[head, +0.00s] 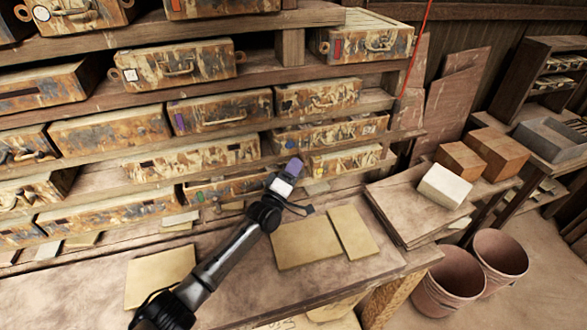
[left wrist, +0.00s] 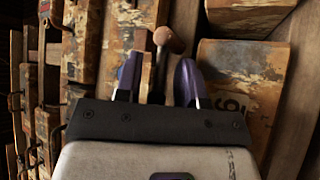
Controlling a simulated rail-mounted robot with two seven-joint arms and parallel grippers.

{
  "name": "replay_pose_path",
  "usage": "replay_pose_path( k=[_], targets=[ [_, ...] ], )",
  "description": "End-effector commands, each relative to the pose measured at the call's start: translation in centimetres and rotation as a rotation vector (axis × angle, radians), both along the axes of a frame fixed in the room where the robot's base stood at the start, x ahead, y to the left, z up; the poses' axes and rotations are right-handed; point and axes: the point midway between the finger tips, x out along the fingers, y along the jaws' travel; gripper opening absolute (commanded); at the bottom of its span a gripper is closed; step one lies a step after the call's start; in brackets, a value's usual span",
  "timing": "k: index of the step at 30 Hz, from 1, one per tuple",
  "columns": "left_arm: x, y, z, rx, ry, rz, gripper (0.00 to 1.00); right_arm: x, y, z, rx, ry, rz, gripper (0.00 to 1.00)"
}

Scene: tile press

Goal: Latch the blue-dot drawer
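My left gripper (head: 290,168) is in front of the lower shelf rows, near the right end of the drawer rack. In the left wrist view its two purple fingers (left wrist: 157,80) stand apart. A wooden knob on a thin stem (left wrist: 168,40) shows between and beyond them; I cannot tell whether they touch it. The drawer just behind the gripper (head: 335,132) has a small bluish-grey mark at its left; I cannot tell whether it is the blue dot. A drawer with a yellow mark (head: 343,160) is below it. My gripper partly hides a green-marked drawer (head: 225,188). My right gripper is not in view.
A purple-marked drawer (head: 222,109) and a red-marked drawer (head: 365,43) sit on other shelves. Flat tan tiles (head: 305,240) lie on the bench below the arm. Blocks (head: 446,186) and buckets (head: 450,281) stand at the right.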

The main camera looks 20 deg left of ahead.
Motion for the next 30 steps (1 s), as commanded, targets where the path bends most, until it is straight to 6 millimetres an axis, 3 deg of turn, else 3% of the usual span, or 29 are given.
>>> replay_pose_path(
  k=[8, 19, 23, 30],
  targets=[
    [0.0, 0.0, 0.0, 0.0, 0.0, 0.0, 0.35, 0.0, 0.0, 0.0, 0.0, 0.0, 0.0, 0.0],
    [0.0, 0.0, 0.0, 0.0, 0.0, 0.0, 0.0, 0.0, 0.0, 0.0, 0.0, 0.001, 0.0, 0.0],
    [0.0, 0.0, 0.2, 0.004, 0.003, 0.0, 0.0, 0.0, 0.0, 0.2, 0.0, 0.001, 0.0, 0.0],
    [0.0, 0.0, 1.3, 0.108, 0.094, -0.001, 0.0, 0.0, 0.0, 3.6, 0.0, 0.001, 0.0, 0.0]
  ],
)
